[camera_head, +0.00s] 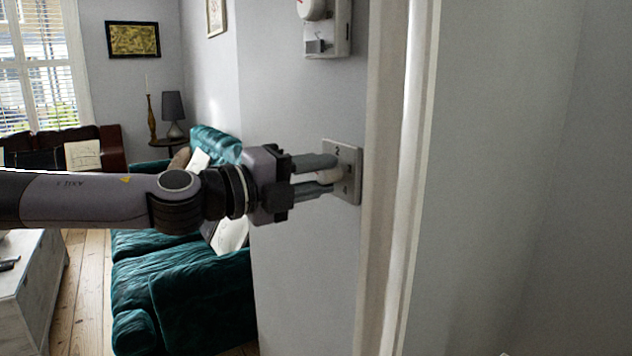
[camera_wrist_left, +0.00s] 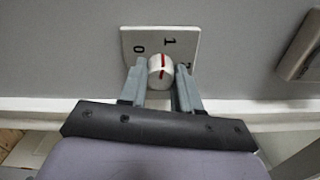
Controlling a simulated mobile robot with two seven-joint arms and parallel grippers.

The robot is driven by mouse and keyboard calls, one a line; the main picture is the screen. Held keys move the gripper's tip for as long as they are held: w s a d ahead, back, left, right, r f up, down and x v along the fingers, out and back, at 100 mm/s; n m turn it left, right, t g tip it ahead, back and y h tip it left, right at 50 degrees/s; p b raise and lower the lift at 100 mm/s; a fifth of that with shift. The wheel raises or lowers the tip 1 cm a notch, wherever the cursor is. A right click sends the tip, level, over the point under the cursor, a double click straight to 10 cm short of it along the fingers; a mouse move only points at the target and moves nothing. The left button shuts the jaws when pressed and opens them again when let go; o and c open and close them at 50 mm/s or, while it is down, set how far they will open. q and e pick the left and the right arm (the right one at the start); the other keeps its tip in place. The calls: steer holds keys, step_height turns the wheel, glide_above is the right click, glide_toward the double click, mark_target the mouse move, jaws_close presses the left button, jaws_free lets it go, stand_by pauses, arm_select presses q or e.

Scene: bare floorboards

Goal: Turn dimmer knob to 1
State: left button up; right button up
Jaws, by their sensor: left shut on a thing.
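A dimmer plate (camera_head: 354,190) is fixed to the grey wall in the head view, close to the white door frame. Its whitish round knob (camera_head: 327,175) is partly hidden by my left gripper (camera_head: 322,176). In the left wrist view the plate (camera_wrist_left: 129,36) carries the marks 0 and 1, with a third mark partly hidden by a finger. The knob (camera_wrist_left: 160,73) has a red line pointing up, roughly toward the 1. My left gripper (camera_wrist_left: 161,88) is shut on the knob, one finger on each side. My right gripper is not in view.
A white door frame (camera_head: 400,170) stands just right of the plate. A wall box (camera_head: 327,30) is mounted above it. A teal sofa (camera_head: 180,275) and a pale low table (camera_head: 30,285) stand at the left. The wall below the plate is clear.

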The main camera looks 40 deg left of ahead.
mark_target(319, 174)
arm_select(q)
steer(key=shift+m, duration=0.6)
steer(key=shift+r, duration=0.1)
steer(key=o, duration=1.1)
steer(key=shift+c, duration=0.2)
steer(key=shift+s, duration=0.1)
steer(key=shift+v, duration=1.05)
steer(key=shift+b+v, duration=1.05)
steer(key=shift+v, duration=0.45)
steer(key=shift+b+v, duration=0.5)
steer(key=shift+v, duration=0.4)
